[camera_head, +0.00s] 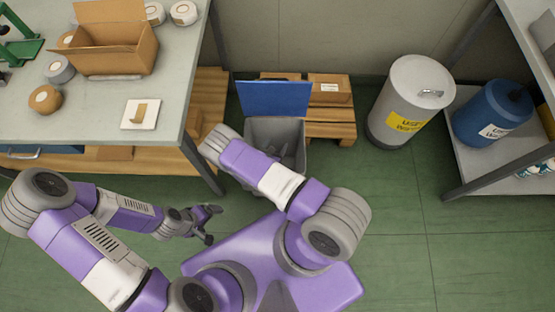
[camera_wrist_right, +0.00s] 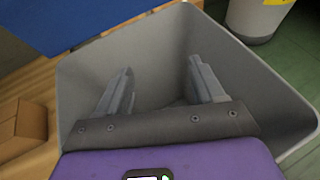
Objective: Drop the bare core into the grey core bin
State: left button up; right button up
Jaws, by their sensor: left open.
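The grey bin (camera_head: 262,128) stands on the floor beside the workbench, with a blue panel (camera_head: 273,98) upright at its back edge. In the right wrist view the bin's grey wall (camera_wrist_right: 250,85) surrounds my right gripper (camera_wrist_right: 161,72). Its fingers are spread apart, point into the bin and have nothing between them. In the head view my right arm partly covers the bin. My left gripper (camera_head: 210,225) is open and empty, low in front of the bench. I cannot make out a bare core in either view; part of the bin floor is hidden.
The workbench (camera_head: 95,105) at left holds an open cardboard box (camera_head: 105,45), several rolls and a white square (camera_head: 140,114). A wooden pallet (camera_head: 335,117) stands behind the bin. A grey drum (camera_head: 405,85) and a shelf with a blue container (camera_head: 490,110) are at right.

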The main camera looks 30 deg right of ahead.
jog(key=p+v, duration=0.2)
jog(key=v, duration=0.5)
jog(key=shift+s+a, duration=0.2)
jog(key=shift+s, duration=0.05)
jog(key=shift+r, duration=0.1)
jog(key=s+r+m+g+y+p, duration=0.2)
jog(key=s+m+g+y, duration=0.3)
jog(key=s+m+g, duration=1)
jog(key=s+a+r+m+t+y+p, duration=0.2)
jog(key=a+r+m+y, duration=0.3)
jog(key=a+y, duration=0.35)
jog(key=w+a+r+m+t+y+p, duration=0.1)
jog(key=w+r+m+t, duration=0.4)
jog(key=m, duration=0.3)
jog(key=shift+w+a+r+t, duration=0.25)
jog(key=shift+w+r+t, duration=0.05)
jog(key=shift+w+r, duration=0.15)
